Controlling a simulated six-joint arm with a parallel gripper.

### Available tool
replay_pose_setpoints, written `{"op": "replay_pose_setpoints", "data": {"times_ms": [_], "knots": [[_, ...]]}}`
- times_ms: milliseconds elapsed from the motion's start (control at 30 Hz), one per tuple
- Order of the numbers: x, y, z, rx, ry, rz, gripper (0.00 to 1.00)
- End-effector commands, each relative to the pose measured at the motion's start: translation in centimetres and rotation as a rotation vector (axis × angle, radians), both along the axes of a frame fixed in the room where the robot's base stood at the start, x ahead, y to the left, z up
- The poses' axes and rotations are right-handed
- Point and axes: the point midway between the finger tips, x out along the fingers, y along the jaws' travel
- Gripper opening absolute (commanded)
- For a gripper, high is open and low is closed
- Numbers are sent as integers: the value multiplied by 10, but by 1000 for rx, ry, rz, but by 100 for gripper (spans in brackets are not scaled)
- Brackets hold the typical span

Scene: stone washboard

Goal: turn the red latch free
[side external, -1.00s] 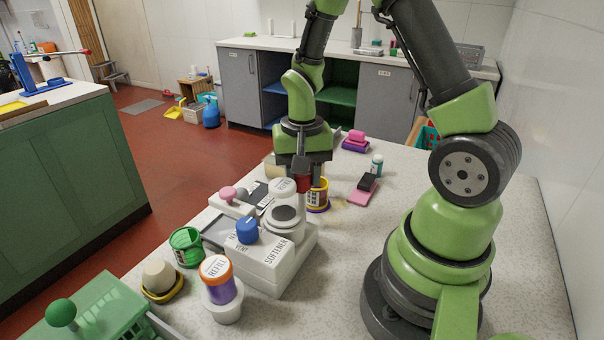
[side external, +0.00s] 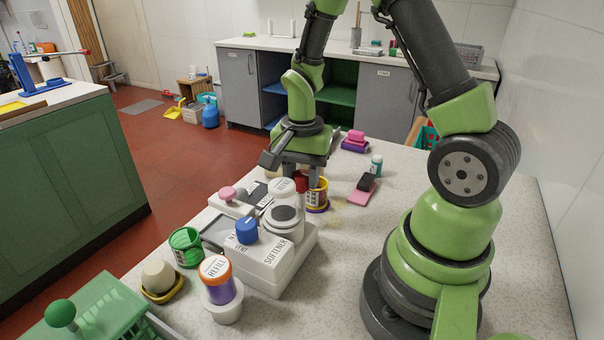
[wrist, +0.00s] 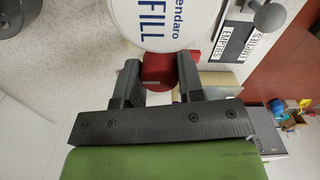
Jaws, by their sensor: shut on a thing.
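The red latch (side external: 301,184) is a small red piece on the far side of the white dispenser machine (side external: 268,262), beside the white-lidded refill container (side external: 284,186). In the wrist view the red latch (wrist: 158,68) sits between the two dark fingers, just below the round white lid (wrist: 175,15). My gripper (wrist: 159,84) is shut on the latch from both sides. In the side view my gripper (side external: 302,178) reaches down at the latch, and its fingers are partly hidden behind the container.
A yellow and purple cup (side external: 317,197) stands close right of the latch. An orange-rimmed refill jar (side external: 218,280) stands in front.

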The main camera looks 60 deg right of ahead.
Motion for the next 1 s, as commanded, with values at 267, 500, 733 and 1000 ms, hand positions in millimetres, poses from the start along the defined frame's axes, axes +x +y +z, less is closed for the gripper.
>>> {"op": "replay_pose_setpoints", "data": {"times_ms": [267, 500, 733, 1000], "knots": [[0, 0, 0, 0, -1, -4, 38], [0, 0, 0, 0, -1, -2, 46], [1, 0, 13, -1, -4, 0, 46], [1, -1, 65, -2, -9, -1, 46]]}}
